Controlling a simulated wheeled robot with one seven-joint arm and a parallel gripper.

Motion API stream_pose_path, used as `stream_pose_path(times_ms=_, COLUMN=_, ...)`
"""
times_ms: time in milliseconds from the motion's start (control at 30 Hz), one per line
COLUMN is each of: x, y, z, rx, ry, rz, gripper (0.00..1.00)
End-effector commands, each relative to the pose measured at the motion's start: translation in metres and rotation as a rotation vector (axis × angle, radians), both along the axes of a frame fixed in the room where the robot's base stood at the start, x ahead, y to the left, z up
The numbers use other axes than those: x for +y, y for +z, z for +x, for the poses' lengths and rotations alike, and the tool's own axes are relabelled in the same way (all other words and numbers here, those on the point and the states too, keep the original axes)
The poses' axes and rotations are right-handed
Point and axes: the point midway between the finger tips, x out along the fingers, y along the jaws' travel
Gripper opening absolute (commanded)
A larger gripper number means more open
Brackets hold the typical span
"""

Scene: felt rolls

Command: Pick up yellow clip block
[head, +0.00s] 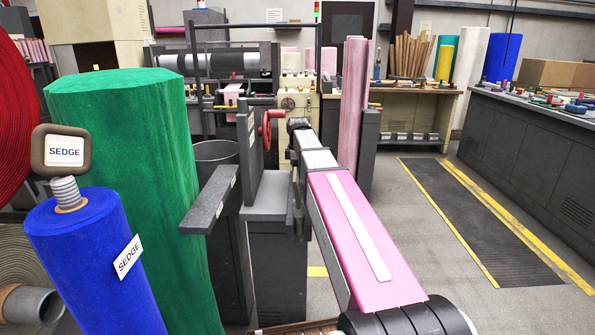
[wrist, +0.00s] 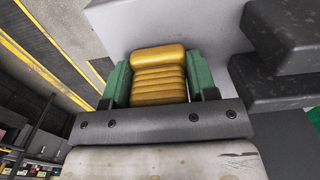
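The yellow clip block (wrist: 159,86) shows in the middle of the wrist view, with a rounded top and several ridges below it. My gripper (wrist: 158,72) has a green finger on each side of it, and both fingers appear to touch its sides, so it looks shut on the block. The dark bar of my gripper covers the block's lower end. Whether the block is clear of what lies beyond it cannot be told. In the head view my pink and white arm reaches away from me, and its far end hides the gripper and block.
A dark shelf arm (head: 212,200) and a red handwheel (head: 268,130) stand close left of my arm. Green (head: 130,190) and blue (head: 95,265) rolls stand nearer, at left. A pink roll (head: 354,110) stands beyond my arm. Open floor (head: 420,250) lies right, before a dark counter (head: 530,150).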

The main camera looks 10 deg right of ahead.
Motion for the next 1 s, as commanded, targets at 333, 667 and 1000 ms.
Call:
stream_pose_path(times_ms=333, x=0.0, y=0.001, z=0.0, rx=0.0, ry=0.0, rz=0.0, gripper=0.19)
stream_pose_path(times_ms=667, x=-0.004, y=0.024, z=0.0, rx=-0.002, ry=0.0, rz=0.0, gripper=0.19)
stream_pose_path(times_ms=1000, x=-0.006, y=0.074, z=-0.001, rx=-0.001, ry=-0.001, rz=0.0, gripper=0.19)
